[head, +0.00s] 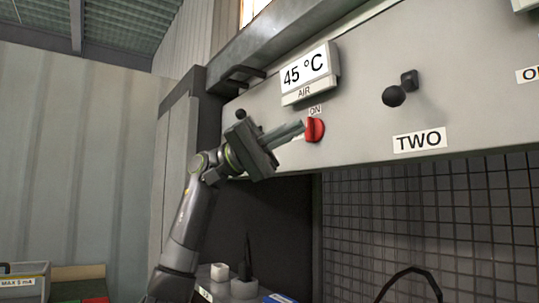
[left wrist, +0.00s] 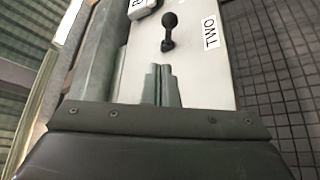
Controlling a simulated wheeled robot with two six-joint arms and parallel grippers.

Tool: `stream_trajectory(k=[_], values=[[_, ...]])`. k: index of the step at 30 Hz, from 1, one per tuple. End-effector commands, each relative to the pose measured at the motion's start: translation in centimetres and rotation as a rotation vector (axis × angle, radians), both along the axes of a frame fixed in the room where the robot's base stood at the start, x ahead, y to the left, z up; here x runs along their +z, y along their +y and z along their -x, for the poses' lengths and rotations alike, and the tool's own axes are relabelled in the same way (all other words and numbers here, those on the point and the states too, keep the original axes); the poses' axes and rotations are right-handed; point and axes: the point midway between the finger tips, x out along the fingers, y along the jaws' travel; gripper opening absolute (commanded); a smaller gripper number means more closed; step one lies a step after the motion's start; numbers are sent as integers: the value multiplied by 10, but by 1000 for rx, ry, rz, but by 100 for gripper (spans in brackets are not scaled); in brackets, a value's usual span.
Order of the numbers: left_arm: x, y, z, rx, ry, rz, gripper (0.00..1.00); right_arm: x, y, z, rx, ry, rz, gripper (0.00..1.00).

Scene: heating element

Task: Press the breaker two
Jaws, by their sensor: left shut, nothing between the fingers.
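Breaker two is a black ball-ended lever (head: 394,96) on the grey panel (head: 450,60), above and left of the label "TWO" (head: 419,140). In the left wrist view the lever (left wrist: 169,28) stands ahead of the fingertips, with the "TWO" label (left wrist: 210,32) to its right. My left gripper (head: 301,127) is shut and empty. It points right along the panel, its tips at or close in front of a red knob (head: 316,130). I cannot tell if they touch. The gripper is apart from the lever, to its left. My right gripper is not in view.
A display reading "45 °C" (head: 304,71), labelled "AIR", sits above the red knob. A small black knob (head: 240,114) is behind my left gripper. Below the panel is a dark opening with a grid wall (head: 430,215). Part of another label shows at the right edge.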

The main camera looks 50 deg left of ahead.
Motion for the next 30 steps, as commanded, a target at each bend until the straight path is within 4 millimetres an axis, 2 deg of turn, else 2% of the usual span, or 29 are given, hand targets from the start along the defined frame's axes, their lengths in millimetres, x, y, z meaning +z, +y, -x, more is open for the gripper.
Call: stream_trajectory(k=[3,9,30], values=[[-8,19,7,0,-1,3,0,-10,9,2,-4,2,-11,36],[-11,35,14,-1,-2,5,0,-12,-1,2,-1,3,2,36],[-10,37,14,-1,-4,5,0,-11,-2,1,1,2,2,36]])
